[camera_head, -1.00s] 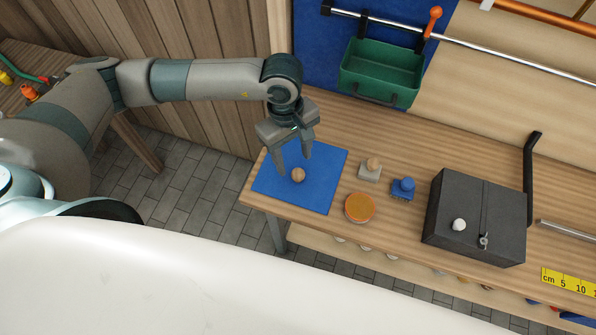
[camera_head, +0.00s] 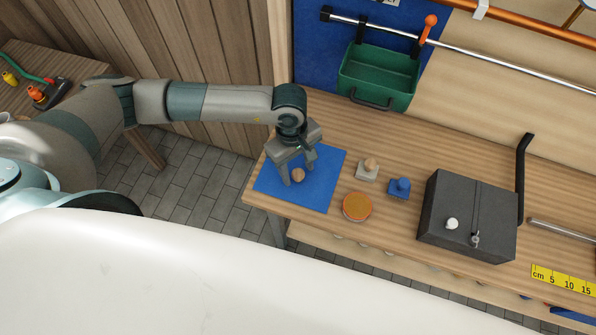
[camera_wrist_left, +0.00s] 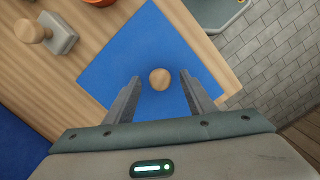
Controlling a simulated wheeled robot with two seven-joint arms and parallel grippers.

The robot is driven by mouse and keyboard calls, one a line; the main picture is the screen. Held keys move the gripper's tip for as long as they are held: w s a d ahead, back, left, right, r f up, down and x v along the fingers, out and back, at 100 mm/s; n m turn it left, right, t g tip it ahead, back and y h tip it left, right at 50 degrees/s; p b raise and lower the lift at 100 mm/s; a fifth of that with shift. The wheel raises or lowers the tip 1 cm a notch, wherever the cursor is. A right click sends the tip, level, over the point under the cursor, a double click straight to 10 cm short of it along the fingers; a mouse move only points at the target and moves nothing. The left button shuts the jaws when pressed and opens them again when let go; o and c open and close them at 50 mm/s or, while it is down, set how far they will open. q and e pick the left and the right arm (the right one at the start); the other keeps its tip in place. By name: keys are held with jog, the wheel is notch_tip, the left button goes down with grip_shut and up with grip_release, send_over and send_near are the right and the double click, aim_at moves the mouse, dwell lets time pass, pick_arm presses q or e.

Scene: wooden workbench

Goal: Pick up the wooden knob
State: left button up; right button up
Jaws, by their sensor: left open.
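The wooden knob (camera_head: 298,175) is a small round light-brown piece on the blue mat (camera_head: 325,195), near the mat's middle. My left gripper (camera_head: 298,181) points down over the mat with its fingers apart on either side of the knob. In the left wrist view the knob (camera_wrist_left: 160,79) sits centred just beyond the open fingertips (camera_wrist_left: 160,84), with blue mat showing between it and each finger. I see no contact. My right gripper is not in view.
Right of the mat are a stamp with a wooden handle (camera_head: 367,169), a blue stamp-like piece (camera_head: 399,188) and a round orange-topped tin (camera_head: 357,206). A dark grey box (camera_head: 468,216) stands further right. A green bin (camera_head: 379,78) hangs behind.

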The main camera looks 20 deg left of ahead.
aim_at(300, 175)
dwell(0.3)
pick_arm(q)
jog(key=c, duration=1.1)
jog(key=shift+r, duration=0.1)
jog(key=shift+w+r+b, duration=0.1)
jog(key=shift+r+b, duration=0.35)
jog(key=shift+b, duration=0.05)
jog(key=r, duration=0.1)
jog(key=r+b, duration=0.2)
jog(key=shift+s+d+r, duration=0.1)
jog(key=shift+s+d, duration=0.3)
jog(key=s+d+r+b, duration=0.4)
jog(key=s+d+r, duration=0.2)
jog(key=s+d, duration=0.1)
jog(key=shift+s+r, duration=0.4)
jog(key=shift+s, duration=0.05)
jog(key=shift+d, duration=0.1)
